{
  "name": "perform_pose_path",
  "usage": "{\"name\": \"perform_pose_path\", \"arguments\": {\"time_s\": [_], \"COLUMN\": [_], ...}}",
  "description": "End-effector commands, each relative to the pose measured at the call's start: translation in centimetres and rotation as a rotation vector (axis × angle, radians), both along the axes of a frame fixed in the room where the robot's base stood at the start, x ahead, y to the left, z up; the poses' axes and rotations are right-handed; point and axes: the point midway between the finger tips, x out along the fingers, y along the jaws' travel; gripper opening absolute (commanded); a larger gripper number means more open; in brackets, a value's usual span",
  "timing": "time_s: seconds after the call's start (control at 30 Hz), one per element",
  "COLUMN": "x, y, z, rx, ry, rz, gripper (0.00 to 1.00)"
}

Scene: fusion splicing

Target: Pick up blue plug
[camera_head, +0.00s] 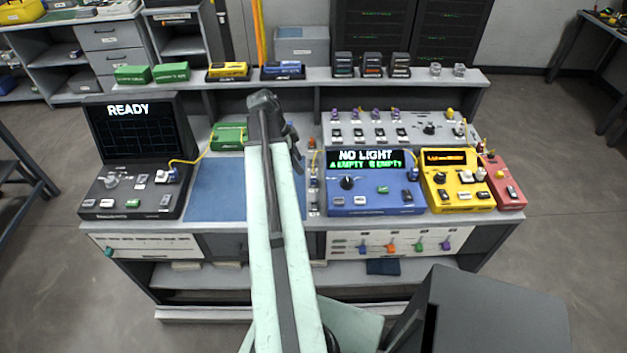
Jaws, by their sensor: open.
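My arm reaches up the middle of the view to the bench. My gripper (292,133) is at its far end, over the right edge of the blue mat (217,190); its jaws are open, and the arm partly hides them. A narrow strip (313,205) with small connectors stands just right of the gripper. A small bluish piece (313,182) sits on it, apart from the gripper. It may be the blue plug, but it is too small to tell. The arm hides part of the mat and whatever lies under it.
A black tester reading READY (140,140) stands left. A blue meter reading NO LIGHT (374,190), a yellow meter (457,185) and a red box (503,185) stand right. A grey panel (400,130) with knobs is behind them. A green box (229,136) sits behind the mat.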

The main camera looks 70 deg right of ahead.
Motion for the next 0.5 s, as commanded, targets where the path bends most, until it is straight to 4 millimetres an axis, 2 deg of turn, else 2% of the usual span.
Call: {"name": "perform_pose_path", "arguments": {"time_s": [0.03, 0.1, 0.23, 0.4, 0.5], "x": [-1.4, -2.4, -2.7, -3.3, -3.5], "y": [-0.8, -1.2, -1.3, -1.5, -1.6], "z": [0.1, 0.2, -0.1, -2.3, -2.6], "rx": [-0.014, -0.027, -0.031, -0.031, -0.030], "ry": [0.002, 0.003, 0.003, 0.003, 0.003], "rz": [-0.056, -0.100, -0.112, -0.111, -0.109], "gripper": [0.51, 0.51, 0.51, 0.51, 0.51]}}
